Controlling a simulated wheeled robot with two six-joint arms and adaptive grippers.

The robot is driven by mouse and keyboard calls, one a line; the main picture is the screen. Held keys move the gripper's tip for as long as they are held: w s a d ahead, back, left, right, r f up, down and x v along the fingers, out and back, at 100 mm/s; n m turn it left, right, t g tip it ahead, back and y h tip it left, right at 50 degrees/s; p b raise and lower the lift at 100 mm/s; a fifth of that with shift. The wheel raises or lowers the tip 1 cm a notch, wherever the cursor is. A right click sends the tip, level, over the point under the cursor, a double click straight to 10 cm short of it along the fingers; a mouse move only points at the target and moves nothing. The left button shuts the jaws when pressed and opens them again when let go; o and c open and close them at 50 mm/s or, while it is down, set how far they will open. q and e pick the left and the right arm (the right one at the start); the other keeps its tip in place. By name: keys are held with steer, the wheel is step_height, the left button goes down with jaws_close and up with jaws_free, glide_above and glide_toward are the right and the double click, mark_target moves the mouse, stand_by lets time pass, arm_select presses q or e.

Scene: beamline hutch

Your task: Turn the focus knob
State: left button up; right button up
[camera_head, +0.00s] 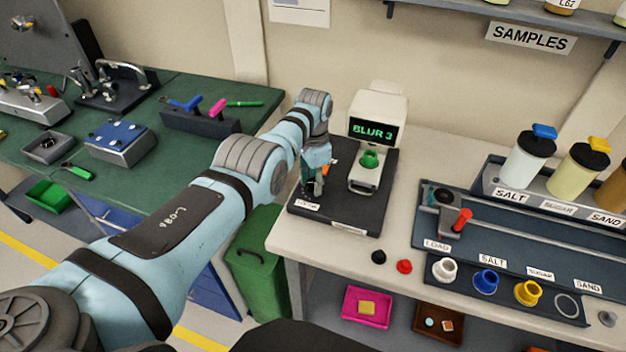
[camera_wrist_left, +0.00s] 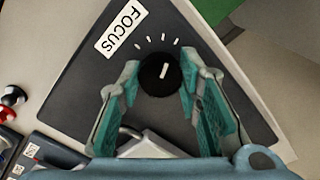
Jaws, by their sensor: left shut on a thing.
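The black focus knob (camera_wrist_left: 158,76) with a white pointer line sits on a dark base plate (camera_head: 340,209) beside a white FOCUS label (camera_wrist_left: 121,28) and several white tick marks. My left gripper (camera_head: 313,186) is over the left part of this plate, its fingers on either side of the knob and shut on it. In the head view the gripper hides the knob. The instrument on the plate has a screen (camera_head: 376,131) reading "BLUR 3" in green, with a green piece (camera_head: 370,158) below it. My right gripper is not in view.
Right of the plate, a dark rack (camera_head: 540,238) holds a red-handled part and several coloured cups. A black piece (camera_head: 378,257) and a red piece (camera_head: 404,266) lie near the bench's front edge. A green bench (camera_head: 170,175) with tools stands left.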

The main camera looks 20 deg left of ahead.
arm_select(q)
steer(key=shift+d+m, duration=0.1)
steer(key=shift+m, duration=1.9)
steer(key=shift+f, duration=0.1)
steer(key=o, duration=1.1)
steer(key=shift+w+d, duration=0.1)
steer(key=shift+w, duration=0.05)
steer(key=shift+o, duration=0.2)
steer(key=shift+r, duration=0.4)
step_height(320, 180, up, 11)
